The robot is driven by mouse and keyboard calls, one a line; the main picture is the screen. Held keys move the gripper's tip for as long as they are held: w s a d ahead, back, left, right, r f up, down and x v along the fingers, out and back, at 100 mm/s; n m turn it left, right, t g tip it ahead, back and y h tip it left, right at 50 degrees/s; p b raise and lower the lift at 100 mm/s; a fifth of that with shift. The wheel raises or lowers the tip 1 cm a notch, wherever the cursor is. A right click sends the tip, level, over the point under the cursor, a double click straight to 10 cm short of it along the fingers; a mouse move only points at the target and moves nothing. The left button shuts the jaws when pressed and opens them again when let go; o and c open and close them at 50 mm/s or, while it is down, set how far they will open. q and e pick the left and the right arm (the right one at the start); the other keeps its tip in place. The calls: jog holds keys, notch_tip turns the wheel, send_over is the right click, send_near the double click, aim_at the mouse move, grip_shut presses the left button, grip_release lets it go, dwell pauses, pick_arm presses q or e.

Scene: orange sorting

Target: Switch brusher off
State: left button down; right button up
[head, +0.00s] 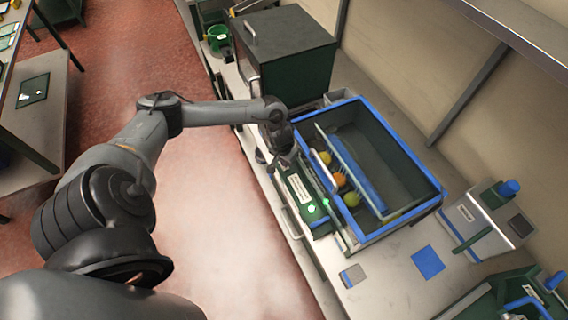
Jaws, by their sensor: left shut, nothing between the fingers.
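The brusher is a dark green bin with a blue rim (418,213) on the workbench. Several round fruits, yellow, orange and green-yellow, lie in a row inside its near side along a blue bar. A dark green control panel (318,224) with a white label and lit green lights runs along the bin's near side. My left gripper (284,163) is shut and empty. It is over the far end of the panel, close to the bin's corner; I cannot tell if it touches the panel. My right gripper is not in view.
A dark green cabinet (290,45) stands behind the bin. A grey machine with a blue knob (490,220) is at the right. A blue square (428,262) and a small grey-blue card (352,275) lie on the bench. The floor left of the bench is clear.

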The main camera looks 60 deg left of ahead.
pick_arm(q)
jog(key=shift+f+b, duration=0.3)
jog(key=shift+f, duration=0.6)
dwell(0.9)
jog(key=shift+r, duration=0.15)
notch_tip(320, 180, up, 7)
jog(key=p, duration=0.9)
jog(key=shift+s, duration=0.1)
dwell(0.5)
